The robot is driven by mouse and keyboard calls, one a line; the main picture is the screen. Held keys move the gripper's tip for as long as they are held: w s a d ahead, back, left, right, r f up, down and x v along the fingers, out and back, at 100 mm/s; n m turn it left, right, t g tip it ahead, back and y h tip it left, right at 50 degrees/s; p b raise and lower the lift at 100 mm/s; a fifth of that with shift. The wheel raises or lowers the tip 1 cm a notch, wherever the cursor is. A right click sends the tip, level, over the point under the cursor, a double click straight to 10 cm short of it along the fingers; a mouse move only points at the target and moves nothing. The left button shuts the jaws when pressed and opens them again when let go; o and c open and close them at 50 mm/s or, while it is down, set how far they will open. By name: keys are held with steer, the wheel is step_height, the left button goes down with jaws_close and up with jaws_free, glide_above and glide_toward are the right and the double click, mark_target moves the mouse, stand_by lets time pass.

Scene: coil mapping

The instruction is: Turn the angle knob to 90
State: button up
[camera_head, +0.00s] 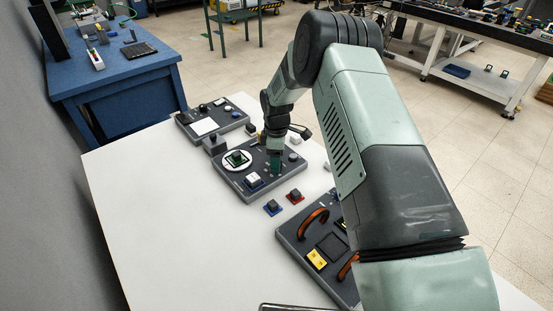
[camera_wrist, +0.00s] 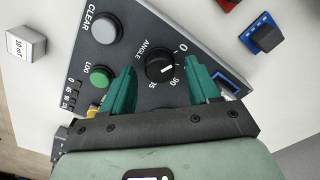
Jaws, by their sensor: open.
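The angle knob (camera_wrist: 160,68) is a round black dial on a dark grey panel (camera_wrist: 142,28) in the wrist view. "ANGLE" is printed beside it, with numbers around it that include 0 and 90. Its exact pointer setting is too small to read surely. My gripper (camera_wrist: 161,64) has its green fingers apart, one on each side of the knob. I cannot tell whether they touch it. In the head view my gripper (camera_head: 275,161) is low over the right part of the middle panel (camera_head: 290,180), and the knob is hidden there.
A grey CLEAR button (camera_wrist: 104,27) and a green LOG button (camera_wrist: 101,77) lie left of the knob. A 20 mT block (camera_wrist: 26,43) and a blue-based block (camera_wrist: 262,36) sit off the panel. A panel with orange handles (camera_head: 312,222) stands nearer on the white table (camera_head: 160,230).

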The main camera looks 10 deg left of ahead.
steer(key=shift+f, duration=0.25)
steer(key=c, duration=1)
steer(key=shift+c, duration=0.2)
